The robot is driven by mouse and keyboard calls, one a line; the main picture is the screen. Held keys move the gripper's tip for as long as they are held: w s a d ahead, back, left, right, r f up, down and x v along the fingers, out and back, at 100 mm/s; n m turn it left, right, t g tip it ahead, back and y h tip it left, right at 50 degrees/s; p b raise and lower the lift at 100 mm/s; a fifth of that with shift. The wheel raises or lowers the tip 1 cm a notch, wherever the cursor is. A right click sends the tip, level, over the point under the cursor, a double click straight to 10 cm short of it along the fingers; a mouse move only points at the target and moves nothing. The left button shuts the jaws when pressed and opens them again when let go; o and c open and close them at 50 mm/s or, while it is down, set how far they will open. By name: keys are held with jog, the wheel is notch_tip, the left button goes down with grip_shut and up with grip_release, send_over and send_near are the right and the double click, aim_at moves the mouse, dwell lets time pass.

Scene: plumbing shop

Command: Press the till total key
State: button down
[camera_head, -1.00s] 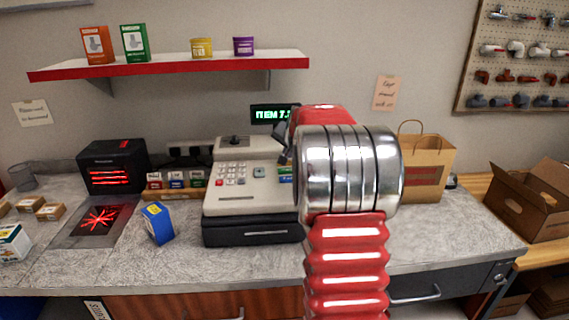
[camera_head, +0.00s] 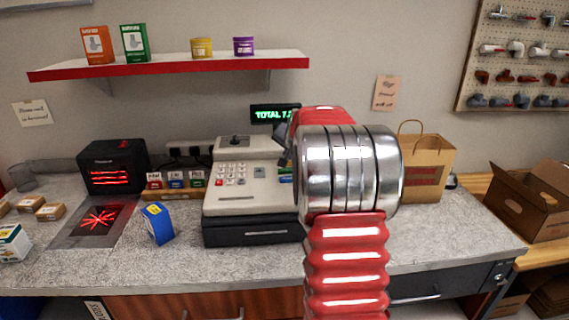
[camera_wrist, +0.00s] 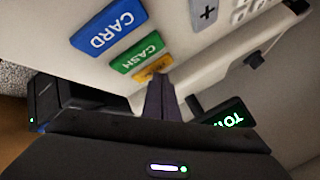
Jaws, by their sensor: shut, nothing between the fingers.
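The till (camera_head: 237,198) is a cream cash register with a dark drawer, on the counter. Its green display (camera_head: 272,114) reads "TOTAL 7." with the rest hidden by my arm. In the head view my arm hides most of the gripper.
A blue box (camera_head: 158,223) stands left of the till, near small boxes in a wooden rack (camera_head: 176,192). A black scanner (camera_head: 113,167) glows red further left. A paper bag (camera_head: 429,170) stands right of my arm. The counter front before the till is clear.

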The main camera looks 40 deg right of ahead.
aim_at(288, 165)
jog(key=shift+r, duration=0.5)
jog(key=shift+r, duration=0.15)
notch_tip(288, 165, up, 6)
jog(key=shift+f, duration=0.15)
dwell(0.6)
dwell(0.7)
